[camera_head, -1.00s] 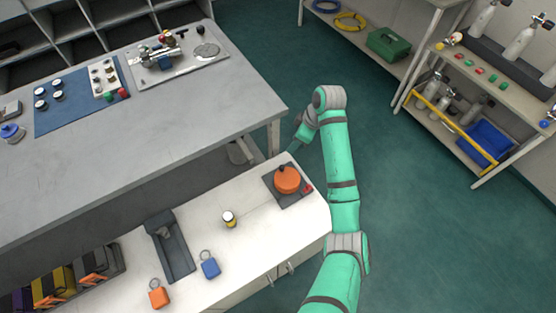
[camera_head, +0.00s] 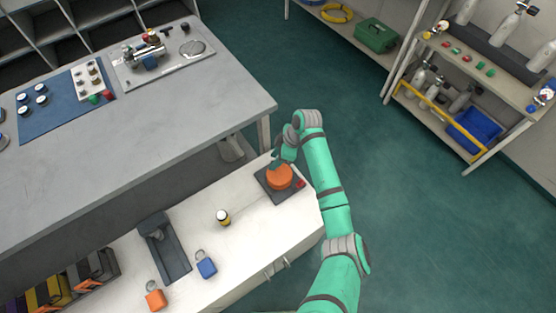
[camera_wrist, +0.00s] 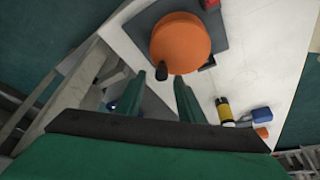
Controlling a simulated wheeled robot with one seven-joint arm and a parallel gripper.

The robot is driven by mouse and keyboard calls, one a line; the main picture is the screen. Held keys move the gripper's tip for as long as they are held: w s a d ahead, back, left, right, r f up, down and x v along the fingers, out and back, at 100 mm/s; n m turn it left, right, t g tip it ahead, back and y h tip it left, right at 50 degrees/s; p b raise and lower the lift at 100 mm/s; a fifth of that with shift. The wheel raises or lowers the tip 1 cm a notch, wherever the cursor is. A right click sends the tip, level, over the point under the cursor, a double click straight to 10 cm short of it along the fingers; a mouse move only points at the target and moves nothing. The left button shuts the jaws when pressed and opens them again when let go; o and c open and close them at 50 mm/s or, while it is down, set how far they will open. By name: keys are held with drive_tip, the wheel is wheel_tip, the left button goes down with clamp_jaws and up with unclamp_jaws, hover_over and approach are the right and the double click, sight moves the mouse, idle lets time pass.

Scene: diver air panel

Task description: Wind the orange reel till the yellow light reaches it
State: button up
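The orange reel (camera_head: 279,177) sits on a dark square base plate on the white counter (camera_head: 245,245). In the wrist view the reel (camera_wrist: 181,42) shows as an orange disc with a short dark handle (camera_wrist: 162,71) at its near edge. My gripper (camera_wrist: 160,76) is open, with its two green fingers apart and the handle between and just beyond their tips. No contact can be made out. I cannot make out a lit yellow light.
A red button (camera_head: 301,184) is on the base plate's corner. A grey table (camera_head: 160,130) lies behind, close to my arm.

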drive_tip(key=shift+f, duration=0.7)
drive_tip(key=shift+c, duration=0.7)
